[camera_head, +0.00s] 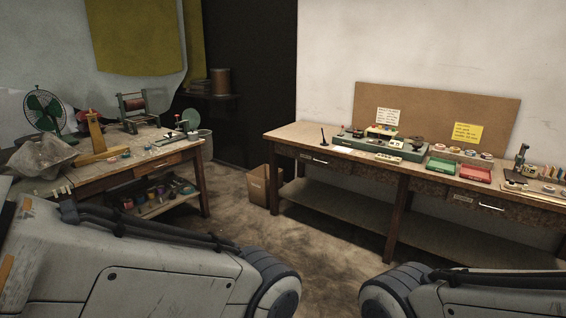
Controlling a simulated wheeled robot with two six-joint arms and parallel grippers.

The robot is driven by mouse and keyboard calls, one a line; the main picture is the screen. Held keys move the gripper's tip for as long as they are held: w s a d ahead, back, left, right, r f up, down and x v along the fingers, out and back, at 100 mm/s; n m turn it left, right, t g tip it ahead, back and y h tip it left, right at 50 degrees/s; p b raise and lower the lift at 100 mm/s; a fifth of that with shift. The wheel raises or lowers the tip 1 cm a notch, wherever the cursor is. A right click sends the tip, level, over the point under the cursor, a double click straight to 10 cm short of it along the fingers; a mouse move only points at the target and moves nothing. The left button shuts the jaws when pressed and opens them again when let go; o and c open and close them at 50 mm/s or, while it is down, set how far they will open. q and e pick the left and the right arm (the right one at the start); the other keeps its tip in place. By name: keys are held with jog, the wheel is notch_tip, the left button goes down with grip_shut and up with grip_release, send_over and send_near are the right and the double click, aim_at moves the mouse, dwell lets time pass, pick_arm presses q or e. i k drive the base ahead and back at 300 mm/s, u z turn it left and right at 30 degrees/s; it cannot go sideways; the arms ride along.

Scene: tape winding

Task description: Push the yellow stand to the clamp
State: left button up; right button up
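A yellowish wooden stand (96,133), with an upright post on a flat base, is on the left table (130,168). A small green and grey device (188,121) sits near that table's right corner; I cannot tell whether it is the clamp. On the right-hand bench (300,135), a small dark upright tool (521,158) stands near the right end; it too is not clearly a clamp. My two arms cross the bottom of the view, and neither gripper shows.
A green fan (44,111), a frame with a reel (132,108) and a crumpled grey bag (42,155) crowd the left table. The bench holds a green tray (441,165) and a red tray (475,173). A cardboard box (260,187) stands on the floor between the tables.

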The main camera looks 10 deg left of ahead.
aim_at(101, 152)
jog(key=i, duration=0.75)
jog(key=u, duration=1.15)
jog(key=i, duration=2.65)
jog(key=u, duration=0.45)
